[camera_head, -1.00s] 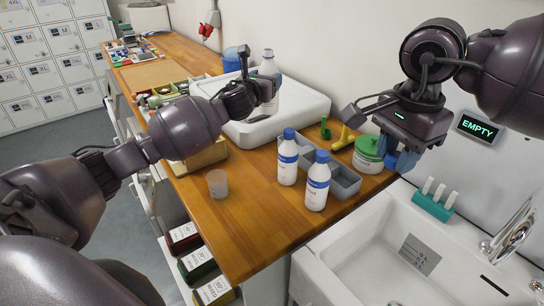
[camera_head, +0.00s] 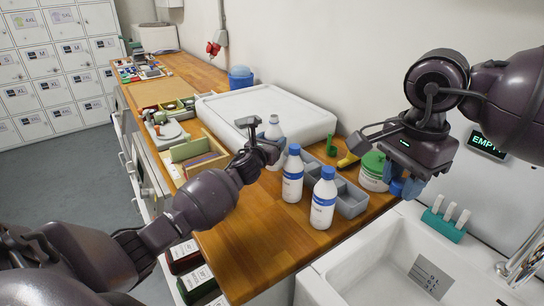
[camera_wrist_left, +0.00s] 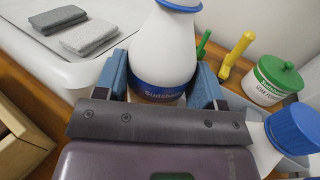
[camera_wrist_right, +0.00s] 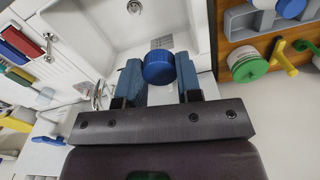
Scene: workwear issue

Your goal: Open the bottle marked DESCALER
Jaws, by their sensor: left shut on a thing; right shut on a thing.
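My left gripper (camera_head: 268,150) is shut around a white bottle (camera_head: 273,132) with a blue label band. The bottle is upright, and no blue cap shows on its top in the head view. It also fills the middle of the left wrist view (camera_wrist_left: 165,50). I cannot tell whether its base touches the counter, and the word DESCALER cannot be read. My right gripper (camera_wrist_right: 160,75) is shut on a blue cap (camera_wrist_right: 158,66), held near the sink; the cap shows in the head view (camera_head: 396,187) too. Two other white bottles, one left (camera_head: 292,175) and one right (camera_head: 323,200), stand blue-capped on the counter.
A grey divided tray (camera_head: 350,197) and a green-lidded tub (camera_head: 373,170) stand behind the capped bottles. A large white tray (camera_head: 265,105) lies further back. The white sink (camera_head: 385,235) is at the front right. Bare wooden counter (camera_head: 262,235) lies in front of the bottles.

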